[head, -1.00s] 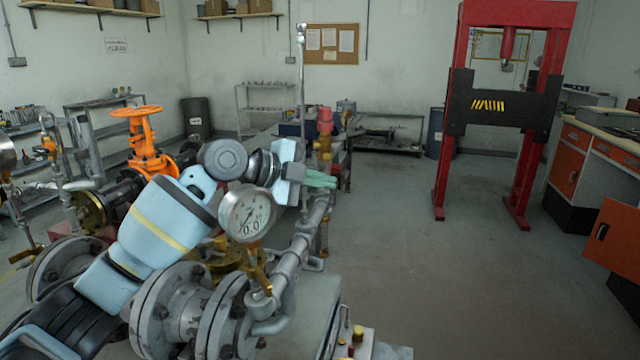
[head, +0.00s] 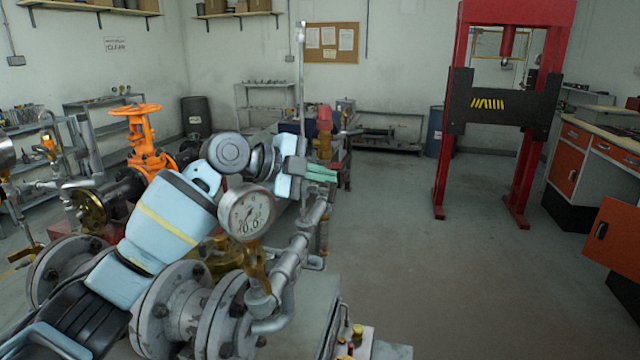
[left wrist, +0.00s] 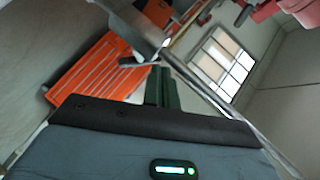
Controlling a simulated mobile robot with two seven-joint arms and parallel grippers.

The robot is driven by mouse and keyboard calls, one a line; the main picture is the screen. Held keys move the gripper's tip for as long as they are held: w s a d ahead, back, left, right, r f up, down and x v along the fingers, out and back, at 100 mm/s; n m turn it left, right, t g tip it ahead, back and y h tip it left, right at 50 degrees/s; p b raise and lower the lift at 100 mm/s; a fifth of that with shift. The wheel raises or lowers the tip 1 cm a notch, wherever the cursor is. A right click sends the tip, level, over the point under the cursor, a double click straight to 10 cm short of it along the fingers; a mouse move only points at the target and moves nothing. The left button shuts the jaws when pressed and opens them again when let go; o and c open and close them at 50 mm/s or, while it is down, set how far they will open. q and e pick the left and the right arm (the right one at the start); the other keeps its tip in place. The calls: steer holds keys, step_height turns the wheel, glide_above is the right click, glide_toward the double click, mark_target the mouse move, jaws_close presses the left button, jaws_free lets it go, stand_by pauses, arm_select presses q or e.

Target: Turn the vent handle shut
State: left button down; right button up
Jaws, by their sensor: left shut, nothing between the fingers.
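My left gripper (head: 322,172) is shut, its green fingers pointing right beside the thin upright silver pipe (head: 301,90). In the left wrist view the shut green fingers (left wrist: 162,86) lie close to the silver pipe (left wrist: 207,92), which runs diagonally past them. A short grey lever-like piece (left wrist: 140,62) shows just beyond the fingertips; it may be the vent handle, but I cannot tell its angle or whether the fingers touch it. In the head view my wrist hides that spot. A red-topped brass valve (head: 324,122) stands just behind the fingers.
A round pressure gauge (head: 246,212) stands in front of my left wrist. An orange handwheel (head: 137,110) and flanged pipes (head: 172,305) are to the left. A red press (head: 455,125) stands at the back right. The floor (head: 430,270) to the right is clear.

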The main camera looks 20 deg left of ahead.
arm_select(q)
steer(key=shift+r+p, duration=0.35)
steer(key=shift+r, duration=0.5)
arm_select(e)
steer(key=shift+r, duration=0.45)
